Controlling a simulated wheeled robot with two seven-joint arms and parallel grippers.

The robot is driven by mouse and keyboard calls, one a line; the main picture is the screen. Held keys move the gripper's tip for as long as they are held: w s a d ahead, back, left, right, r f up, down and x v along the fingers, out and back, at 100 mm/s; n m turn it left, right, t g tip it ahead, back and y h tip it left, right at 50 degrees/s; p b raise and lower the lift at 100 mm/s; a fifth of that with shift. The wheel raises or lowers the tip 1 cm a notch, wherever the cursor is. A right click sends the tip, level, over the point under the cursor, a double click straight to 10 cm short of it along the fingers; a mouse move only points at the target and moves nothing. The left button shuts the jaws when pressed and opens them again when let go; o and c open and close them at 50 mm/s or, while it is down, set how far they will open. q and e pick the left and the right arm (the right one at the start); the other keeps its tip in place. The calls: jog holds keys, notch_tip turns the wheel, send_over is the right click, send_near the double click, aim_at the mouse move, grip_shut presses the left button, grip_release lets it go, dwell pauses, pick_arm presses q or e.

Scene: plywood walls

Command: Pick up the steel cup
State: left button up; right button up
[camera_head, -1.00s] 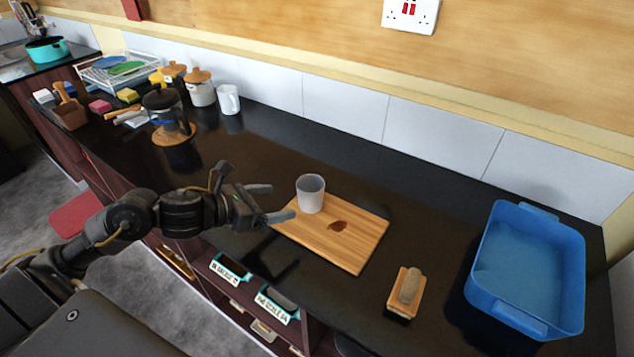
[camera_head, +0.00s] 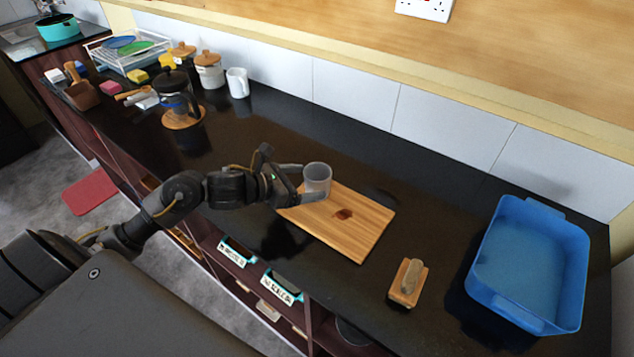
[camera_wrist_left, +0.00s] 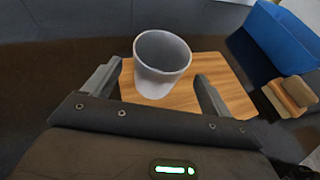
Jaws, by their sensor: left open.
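The steel cup (camera_head: 318,177) is a plain grey cup standing upright on the left end of a wooden cutting board (camera_head: 350,236). My left gripper (camera_head: 308,182) is open, with its fingers reaching to either side of the cup. In the left wrist view the cup (camera_wrist_left: 162,62) stands between the two spread fingertips of the left gripper (camera_wrist_left: 152,85), slightly beyond them, and visible gaps separate it from both. The near finger hides part of the cup's base in the head view. My right gripper is not in view.
A wooden brush (camera_head: 408,283) lies right of the board, and a blue basin (camera_head: 530,262) stands further right. A French press (camera_head: 176,95), a white mug (camera_head: 238,83) and jars stand at the back left. The dark counter between the mug and board is clear.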

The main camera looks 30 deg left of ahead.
pick_arm(q)
jog(key=p+x, duration=0.1)
jog(key=x, duration=0.3)
jog(key=shift+a, duration=0.15)
jog(key=shift+w+d+f, duration=0.2)
jog(key=shift+w, duration=0.05)
jog(key=c, duration=1)
jog(key=shift+c, duration=0.2)
jog(key=shift+r, duration=0.1)
